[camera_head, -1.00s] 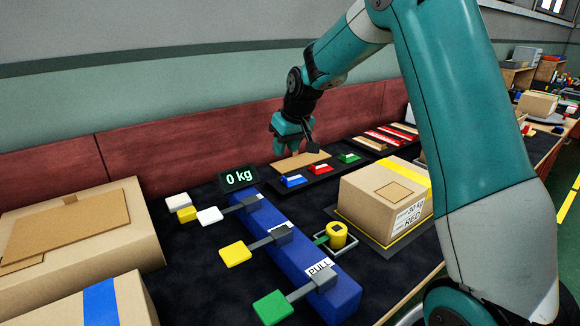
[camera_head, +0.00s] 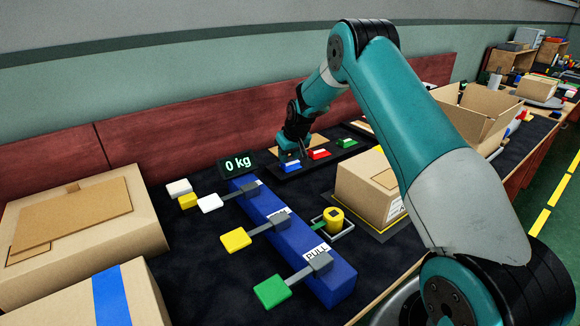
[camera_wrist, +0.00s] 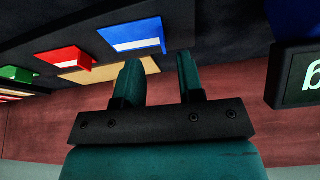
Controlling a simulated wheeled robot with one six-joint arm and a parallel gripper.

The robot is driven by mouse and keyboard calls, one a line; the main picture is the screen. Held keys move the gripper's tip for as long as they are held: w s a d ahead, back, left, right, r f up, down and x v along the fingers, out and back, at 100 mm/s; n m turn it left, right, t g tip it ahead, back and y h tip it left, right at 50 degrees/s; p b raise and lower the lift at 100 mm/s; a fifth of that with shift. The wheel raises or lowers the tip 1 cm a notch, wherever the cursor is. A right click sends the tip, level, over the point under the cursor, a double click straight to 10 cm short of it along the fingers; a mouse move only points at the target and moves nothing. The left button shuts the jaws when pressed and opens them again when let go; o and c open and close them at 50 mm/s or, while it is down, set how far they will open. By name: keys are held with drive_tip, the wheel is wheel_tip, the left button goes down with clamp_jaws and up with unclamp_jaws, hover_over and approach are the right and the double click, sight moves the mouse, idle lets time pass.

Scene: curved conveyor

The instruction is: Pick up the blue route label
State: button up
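The blue route label (camera_head: 289,166) lies at the left end of a dark tray (camera_head: 327,158) in the head view. It has a white stripe and also shows in the wrist view (camera_wrist: 136,36), beyond the fingertips and nearer the left finger. My gripper (camera_wrist: 158,64) is open with nothing between its fingers. In the head view my gripper (camera_head: 288,154) is low, just above or behind the blue label; contact cannot be told. The red label (camera_head: 319,154) and green label (camera_head: 346,143) sit to the right in the same row.
A "0 kg" display (camera_head: 238,163) stands left of the tray. A flat brown card (camera_wrist: 110,70) lies close behind the labels.

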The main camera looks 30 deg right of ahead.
sight(292, 163)
drive_tip(key=x, duration=0.5)
drive_tip(key=shift+a+p, duration=0.15)
drive_tip(key=shift+p, duration=0.15)
drive_tip(key=shift+r, duration=0.1)
clamp_jaws()
